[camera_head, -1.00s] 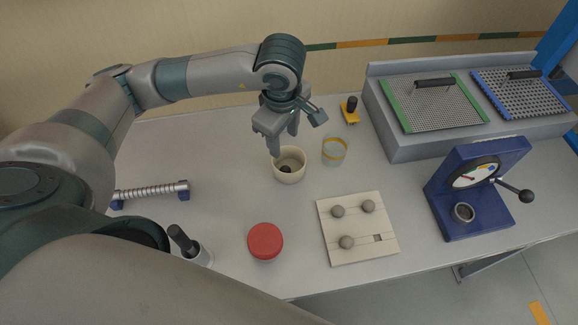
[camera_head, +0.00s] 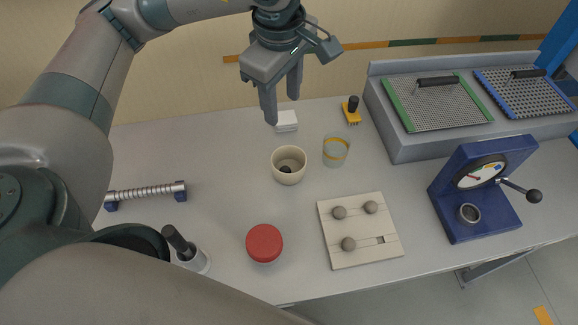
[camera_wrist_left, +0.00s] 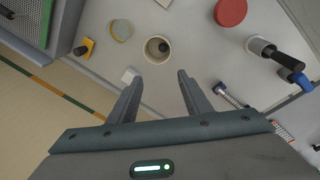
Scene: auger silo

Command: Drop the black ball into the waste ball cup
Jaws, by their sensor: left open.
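A dark ball (camera_head: 286,170) lies at the bottom of a cream-coloured cup (camera_head: 288,178) in the middle of the table. The cup also shows in the left wrist view (camera_wrist_left: 158,60) with the dark ball inside it (camera_wrist_left: 163,47). My left gripper (camera_head: 284,110) is open and empty, raised above and behind the cup. Its two fingers (camera_wrist_left: 158,90) are spread apart in the left wrist view with nothing between them. My right gripper is not in view.
A clear, yellow-banded cup (camera_head: 336,150) stands right of the cream cup. A board (camera_head: 330,225) holds three grey balls. A red-lidded jar (camera_head: 264,243), a blue gauge device (camera_head: 460,220), sieve trays (camera_head: 440,105) and a white block (camera_head: 286,121) are around it.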

